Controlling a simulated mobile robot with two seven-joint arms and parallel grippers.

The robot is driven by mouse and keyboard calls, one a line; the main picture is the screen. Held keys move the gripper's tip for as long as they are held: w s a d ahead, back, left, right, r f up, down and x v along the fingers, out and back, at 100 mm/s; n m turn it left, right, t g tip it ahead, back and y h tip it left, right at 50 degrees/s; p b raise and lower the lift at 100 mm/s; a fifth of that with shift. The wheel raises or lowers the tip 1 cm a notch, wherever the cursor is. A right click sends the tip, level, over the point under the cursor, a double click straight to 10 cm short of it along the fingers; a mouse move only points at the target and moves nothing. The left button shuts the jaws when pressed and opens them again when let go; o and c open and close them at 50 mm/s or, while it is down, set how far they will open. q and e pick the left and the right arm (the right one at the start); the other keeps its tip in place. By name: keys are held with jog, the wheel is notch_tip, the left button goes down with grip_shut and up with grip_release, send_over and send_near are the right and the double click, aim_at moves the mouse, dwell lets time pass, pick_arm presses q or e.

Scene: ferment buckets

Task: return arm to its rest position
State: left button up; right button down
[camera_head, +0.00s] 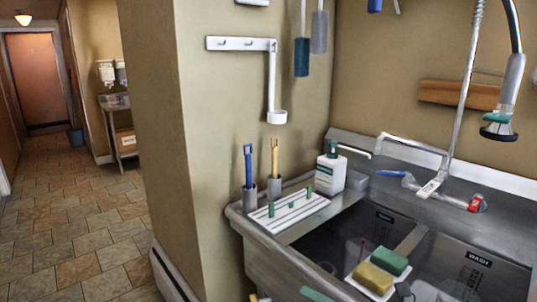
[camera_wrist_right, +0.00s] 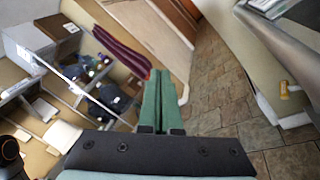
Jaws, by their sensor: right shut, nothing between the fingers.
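My right gripper (camera_wrist_right: 159,75) shows in the right wrist view as two long green fingers lying side by side. It is shut, with nothing between the fingers. The fingers point away over a tiled floor (camera_wrist_right: 215,95), with shelving (camera_wrist_right: 70,95) to their left. In the head view a small green piece shows at the bottom edge in front of the sink; I cannot tell if it is part of this gripper. My left gripper is not in view.
A steel sink (camera_head: 262,248) fills the right of the head view, with a sponge board (camera_head: 352,284), a soap bottle (camera_head: 331,170) and a faucet (camera_head: 415,150). A wall corner (camera_head: 160,120) stands left of it. The tiled corridor (camera_head: 75,235) is open.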

jog(key=s+d+f+m+t+h+p, duration=0.1)
jog(key=s+d+f+m+t+h, duration=0.15)
jog(key=f+m+h, duration=0.65)
jog(key=s+d+f+m+t+h, duration=0.25)
jog(key=d+f+m, duration=0.2)
jog(key=m, duration=1.05)
jog(key=s+d+f+m+g+h+p, duration=0.1)
jog(key=s+f+m+g+h, duration=0.1)
jog(key=s+f+m+g, duration=0.4)
jog(key=s+f+m, duration=0.5)
jog(key=s+f, duration=0.4)
jog(key=shift+f, duration=0.15)
